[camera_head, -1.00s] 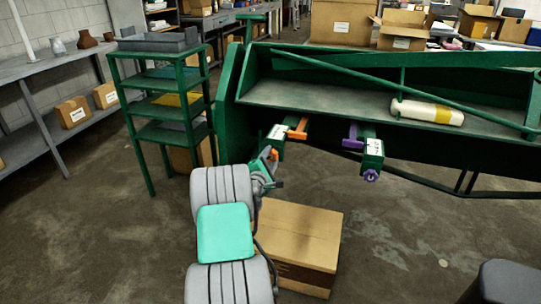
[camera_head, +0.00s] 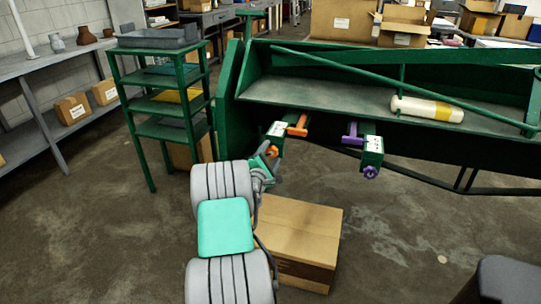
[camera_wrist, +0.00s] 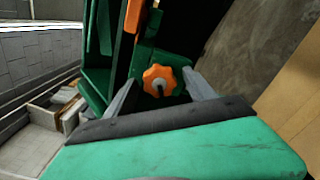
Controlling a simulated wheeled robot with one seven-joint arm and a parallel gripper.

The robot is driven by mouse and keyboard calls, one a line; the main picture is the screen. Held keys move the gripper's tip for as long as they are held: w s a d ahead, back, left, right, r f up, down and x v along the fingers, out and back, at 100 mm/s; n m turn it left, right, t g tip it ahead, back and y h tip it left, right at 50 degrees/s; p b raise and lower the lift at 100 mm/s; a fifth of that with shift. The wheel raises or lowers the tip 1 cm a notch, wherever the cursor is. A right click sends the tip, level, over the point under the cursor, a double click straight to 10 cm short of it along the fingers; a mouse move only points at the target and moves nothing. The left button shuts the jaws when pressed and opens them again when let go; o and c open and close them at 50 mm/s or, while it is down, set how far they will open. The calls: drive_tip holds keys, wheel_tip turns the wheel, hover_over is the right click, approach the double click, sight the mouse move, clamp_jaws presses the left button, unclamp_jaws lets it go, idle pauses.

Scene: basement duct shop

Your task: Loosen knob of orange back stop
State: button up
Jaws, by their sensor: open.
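The orange back stop (camera_head: 298,126) sticks out from the front of the green machine, with a labelled green block (camera_head: 277,131) at its near end. Its lobed orange knob (camera_wrist: 160,80) shows in the wrist view, on the end of the green block. The knob (camera_head: 272,151) is small and partly covered in the head view. My gripper (camera_wrist: 161,92) is open, with one grey finger on each side of the knob. I cannot tell whether either finger touches it. My gripper (camera_head: 268,165) is just below the knob in the head view.
A purple back stop (camera_head: 351,135) with a purple knob (camera_head: 371,172) sits to the right. A cardboard box (camera_head: 300,235) stands on the floor beneath my arm. A green shelf rack (camera_head: 170,105) stands left. A white roll (camera_head: 427,109) lies on the machine.

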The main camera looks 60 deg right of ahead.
drive_tip(key=s+a, duration=0.1)
drive_tip(key=a, duration=0.6)
drive_tip(key=shift+a, duration=0.4)
drive_tip(key=shift+s, duration=0.1)
